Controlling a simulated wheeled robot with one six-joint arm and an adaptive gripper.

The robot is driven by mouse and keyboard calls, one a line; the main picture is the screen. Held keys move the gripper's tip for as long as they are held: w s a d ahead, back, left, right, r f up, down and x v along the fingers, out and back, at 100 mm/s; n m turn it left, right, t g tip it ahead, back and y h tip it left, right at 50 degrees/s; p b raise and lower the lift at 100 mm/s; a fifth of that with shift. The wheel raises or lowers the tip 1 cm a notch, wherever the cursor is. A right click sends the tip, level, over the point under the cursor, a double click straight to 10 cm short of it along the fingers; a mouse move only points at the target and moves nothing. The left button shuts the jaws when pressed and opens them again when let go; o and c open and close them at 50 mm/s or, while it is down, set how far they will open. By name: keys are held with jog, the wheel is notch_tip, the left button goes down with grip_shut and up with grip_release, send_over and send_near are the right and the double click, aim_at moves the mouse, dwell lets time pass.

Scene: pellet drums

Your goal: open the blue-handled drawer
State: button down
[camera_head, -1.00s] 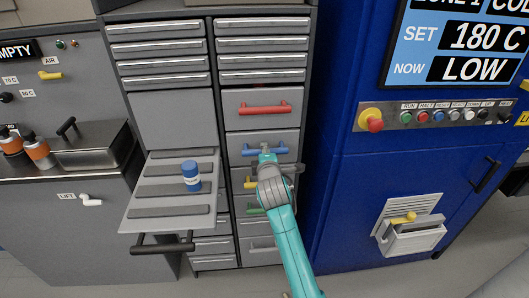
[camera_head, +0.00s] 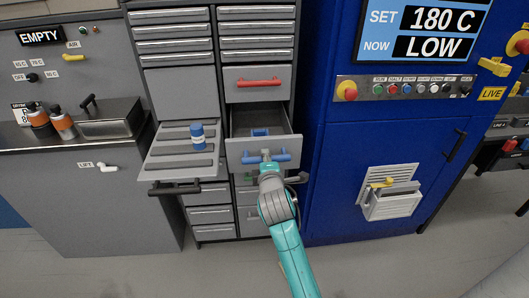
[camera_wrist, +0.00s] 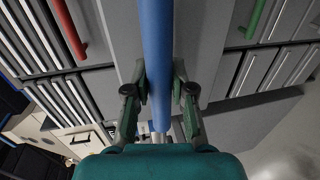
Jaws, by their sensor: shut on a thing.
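The blue-handled drawer (camera_head: 262,152) stands pulled out from the cabinet, and its inside shows from above. A small blue thing (camera_head: 260,132) lies inside it toward the back.
The red-handled drawer (camera_head: 258,84) above is shut. A blue machine (camera_head: 330,205) stands close on the right. Open floor (camera_head: 200,270) lies in front.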

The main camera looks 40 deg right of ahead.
jog(key=shift+f+v, duration=0.2)
jog(key=shift+v, duration=0.7)
jog(key=shift+f+v, duration=0.15)
jog(key=shift+v, duration=0.75)
jog(key=c, duration=1)
grip_release()
jog(key=shift+o, duration=0.2)
jog(key=shift+s+a, duration=0.1)
jog(key=v, duration=1.2)
